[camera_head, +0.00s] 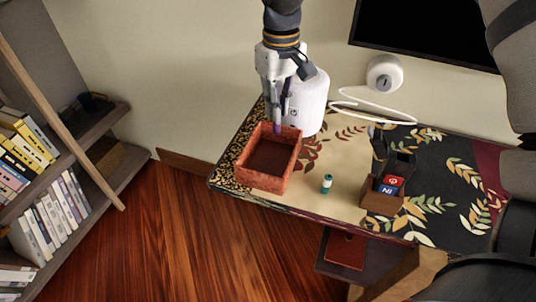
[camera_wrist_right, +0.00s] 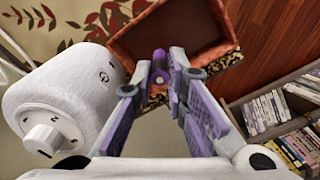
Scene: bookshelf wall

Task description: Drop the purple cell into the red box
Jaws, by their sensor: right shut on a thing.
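The red box (camera_head: 262,181), open at the top, stands at the left end of the patterned table; part of it shows at the top of the wrist view (camera_wrist_right: 215,58). My right gripper (camera_head: 277,125) comes down from above at the box's far edge. It is shut on the small purple cell (camera_head: 277,128). In the wrist view the cell (camera_wrist_right: 160,62) sits between the fingertips of the right gripper (camera_wrist_right: 162,75), with the box behind it. The gripper hides part of the cell. My left gripper is not in view.
A white cylindrical appliance (camera_head: 309,103) stands close beside the gripper, right of the box. A small teal and white cell (camera_head: 327,184) stands on the table. A brown holder with cards (camera_head: 382,201) is farther right. A bookshelf (camera_head: 66,170) stands at the left.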

